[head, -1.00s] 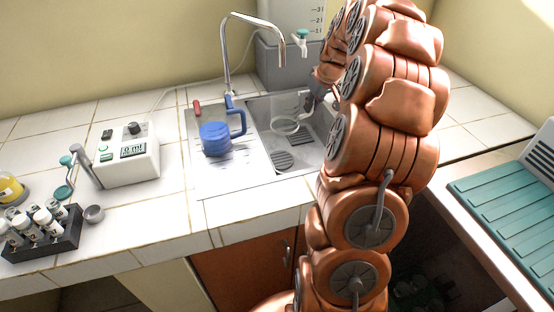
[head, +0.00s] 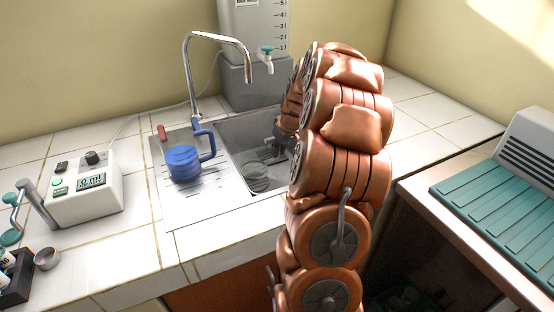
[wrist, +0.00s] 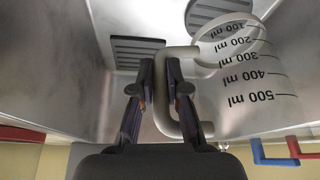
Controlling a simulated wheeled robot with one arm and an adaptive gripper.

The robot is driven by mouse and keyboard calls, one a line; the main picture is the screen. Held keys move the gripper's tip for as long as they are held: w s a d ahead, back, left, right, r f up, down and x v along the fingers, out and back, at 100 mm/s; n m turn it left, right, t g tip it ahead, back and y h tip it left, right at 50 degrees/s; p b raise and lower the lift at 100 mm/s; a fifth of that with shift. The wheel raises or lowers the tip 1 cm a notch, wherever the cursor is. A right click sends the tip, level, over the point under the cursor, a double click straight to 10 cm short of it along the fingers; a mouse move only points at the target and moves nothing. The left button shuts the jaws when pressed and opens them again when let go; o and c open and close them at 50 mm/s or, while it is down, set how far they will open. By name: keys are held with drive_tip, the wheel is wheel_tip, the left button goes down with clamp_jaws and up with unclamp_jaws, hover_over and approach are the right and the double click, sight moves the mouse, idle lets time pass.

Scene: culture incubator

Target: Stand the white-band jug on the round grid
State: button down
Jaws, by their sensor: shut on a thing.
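The jug (wrist: 250,85) is clear, with a pale ring at its base and dark marks up to 500 ml, and shows in the wrist view inside the steel sink. My gripper (wrist: 167,85) is shut on its pale handle (wrist: 165,118). The jug looks about upright, its mouth toward the wrist camera. A round dark grid (wrist: 212,10) lies on the sink floor, partly overlapped by the jug's base; I cannot tell whether they touch. In the head view the round grid (head: 256,180) shows faintly, and my arm hides much of the sink.
A blue jug (head: 184,164) stands on the drainboard (head: 200,197) left of the sink basin. Another dark slotted grid (wrist: 137,52) lies in the basin. A tall tap (head: 190,70) arches behind. A display box (head: 88,190) stands at left; a teal ribbed mat (head: 490,185) is at right.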

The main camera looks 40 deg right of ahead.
drive_tip(key=shift+f, duration=1.9)
drive_tip(key=shift+f, duration=0.2)
drive_tip(key=c, duration=1.2)
unclamp_jaws()
drive_tip(key=shift+r, duration=0.1)
drive_tip(key=shift+r, duration=0.1)
drive_tip(key=v, duration=1.2)
